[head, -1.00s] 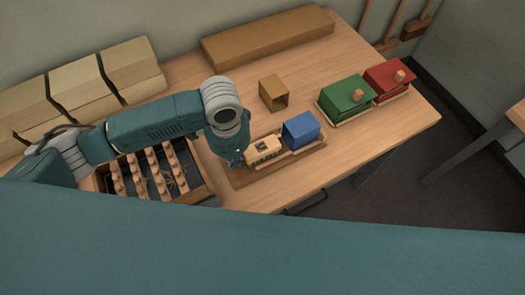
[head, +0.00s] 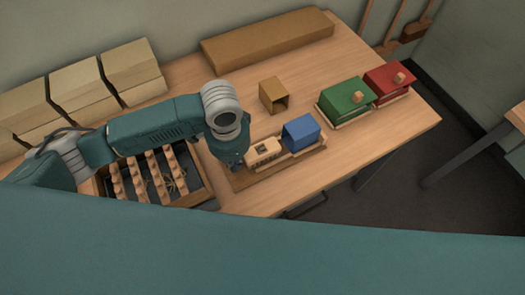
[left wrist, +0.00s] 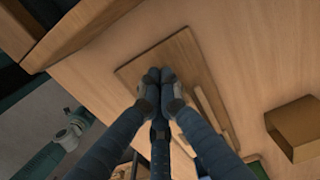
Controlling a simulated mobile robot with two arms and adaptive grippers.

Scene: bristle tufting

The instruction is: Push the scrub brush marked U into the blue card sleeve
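The scrub brush (head: 264,152) is a pale wooden block with a dark mark on top, too small to read. It lies on a thin wooden board (head: 240,181), left of the blue card sleeve (head: 301,131) and in line with it. My left gripper (head: 236,166) points down at the brush's left end, on the side away from the sleeve. I cannot tell whether they touch. In the left wrist view its fingertips (left wrist: 160,76) are together over the board (left wrist: 185,55), with nothing visible between them. My right gripper is not in view.
A tray of pegged rows (head: 207,188) stands left of the board. An open brown box (head: 273,94) stands behind the sleeve. Green (head: 341,99) and red (head: 386,79) boxes with knobs stand at the right. The table front right of the board is clear.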

